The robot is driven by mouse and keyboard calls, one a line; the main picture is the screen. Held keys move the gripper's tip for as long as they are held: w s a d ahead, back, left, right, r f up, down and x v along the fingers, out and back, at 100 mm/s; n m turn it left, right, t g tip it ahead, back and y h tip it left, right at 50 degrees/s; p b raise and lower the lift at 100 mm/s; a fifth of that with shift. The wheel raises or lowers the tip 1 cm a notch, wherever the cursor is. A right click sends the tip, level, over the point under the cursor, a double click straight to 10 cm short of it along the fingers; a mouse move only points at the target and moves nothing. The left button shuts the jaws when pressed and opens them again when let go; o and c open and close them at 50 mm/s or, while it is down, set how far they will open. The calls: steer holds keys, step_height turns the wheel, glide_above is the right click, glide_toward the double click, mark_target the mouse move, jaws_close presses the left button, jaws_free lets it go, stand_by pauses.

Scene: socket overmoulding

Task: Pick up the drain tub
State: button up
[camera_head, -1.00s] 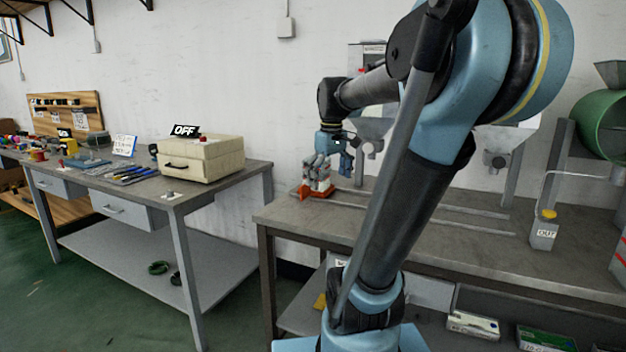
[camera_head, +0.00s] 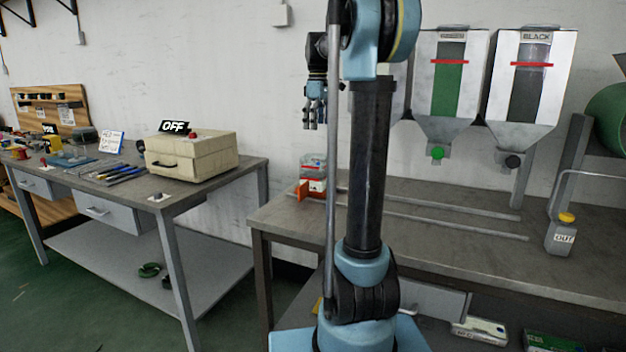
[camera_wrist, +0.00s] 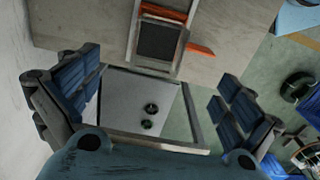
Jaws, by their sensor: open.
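A small red, white and clear unit (camera_head: 313,178) with an orange piece stands at the left end of the rails on the right bench. In the wrist view, an open-topped, dark-filled box (camera_wrist: 158,42) with a pale rim and orange parts sits near the bench edge, seemingly the same unit. I cannot tell for sure whether this is the drain tub; no label names it. My gripper (camera_head: 315,118) hangs above the unit, apart from it. In the wrist view its blue-padded fingers (camera_wrist: 158,98) are wide apart with nothing between them.
The bench (camera_head: 460,245) carries two long rails. Hoppers with green (camera_head: 450,85) and black (camera_head: 525,85) contents hang behind it. An OUT container (camera_head: 561,236) stands at right. A cream box (camera_head: 192,156) marked OFF sits on the left table. A floor gap separates the tables.

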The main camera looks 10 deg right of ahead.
glide_toward(315, 169)
steer(key=w+f, duration=0.1)
steer(key=f, duration=0.1)
steer(key=w+f, duration=0.2)
steer(key=w+d+f, duration=0.1)
steer(key=f, duration=0.1)
steer(key=shift+w+f, duration=0.15)
steer(key=shift+f, duration=0.1)
steer(key=shift+w+a+f, duration=0.1)
steer(key=shift+w+f, duration=0.05)
steer(key=shift+f, duration=1.2)
steer(key=shift+w+f, duration=0.15)
steer(key=shift+f, duration=1.15)
steer(key=c, duration=1.4)
